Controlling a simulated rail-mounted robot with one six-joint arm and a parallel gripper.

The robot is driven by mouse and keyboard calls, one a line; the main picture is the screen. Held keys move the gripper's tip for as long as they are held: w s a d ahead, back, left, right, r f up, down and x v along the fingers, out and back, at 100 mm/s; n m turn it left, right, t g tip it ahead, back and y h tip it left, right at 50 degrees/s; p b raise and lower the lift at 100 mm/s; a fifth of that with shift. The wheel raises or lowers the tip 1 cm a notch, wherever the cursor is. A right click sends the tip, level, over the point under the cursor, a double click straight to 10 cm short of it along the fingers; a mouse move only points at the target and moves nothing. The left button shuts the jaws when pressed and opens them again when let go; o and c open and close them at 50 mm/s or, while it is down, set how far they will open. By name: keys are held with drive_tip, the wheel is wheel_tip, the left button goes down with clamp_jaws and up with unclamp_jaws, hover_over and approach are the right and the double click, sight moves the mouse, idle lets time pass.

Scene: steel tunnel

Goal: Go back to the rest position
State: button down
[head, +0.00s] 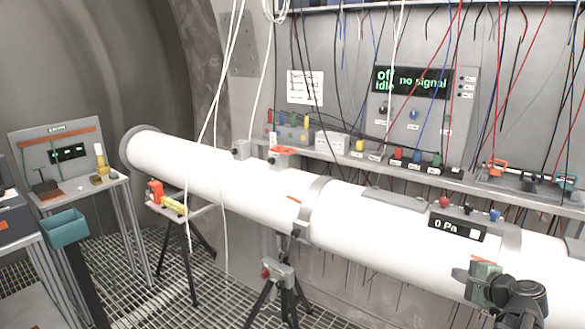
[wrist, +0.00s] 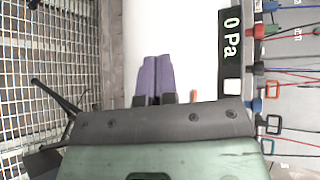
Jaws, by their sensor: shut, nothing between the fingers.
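In the wrist view my gripper (wrist: 154,78) points along the frame with its two purple fingers side by side and touching. Nothing is between them. They show over the white tube (wrist: 185,30), apart from or above its surface; the gap is hard to judge. In the head view my wrist, with a green part, shows at the lower right in front of the tube's near end (head: 400,245). The fingertips cannot be made out there.
A pressure display reading 0 Pa (head: 458,227) sits on the tube. A shelf (head: 480,182) with coloured connectors and hanging cables runs along the wall behind. A tripod (head: 283,285) stands below the tube. A small table (head: 75,190) and a teal bin (head: 66,229) stand left, over grating.

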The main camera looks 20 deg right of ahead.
drive_tip(key=w+a+f+n+g+y, duration=0.1)
drive_tip(key=a+f+n+g, duration=0.3)
drive_tip(key=a, duration=0.4)
drive_tip(key=w+a+f+n+g+y, duration=0.1)
drive_tip(key=a+f+n+g, duration=0.2)
drive_tip(key=a+n, duration=0.3)
drive_tip(key=w+a+f+n+g, duration=0.2)
drive_tip(key=a+f+n+g, duration=0.15)
drive_tip(key=a, duration=0.55)
drive_tip(key=a+n+g+h, duration=0.2)
drive_tip(key=a+n, duration=0.6)
drive_tip(key=a, duration=1.3)
drive_tip(key=shift+w+a+f+g, duration=0.2)
drive_tip(key=shift+w+g, duration=0.1)
drive_tip(key=shift+g, duration=0.35)
drive_tip(key=c, duration=1.8)
unclamp_jaws()
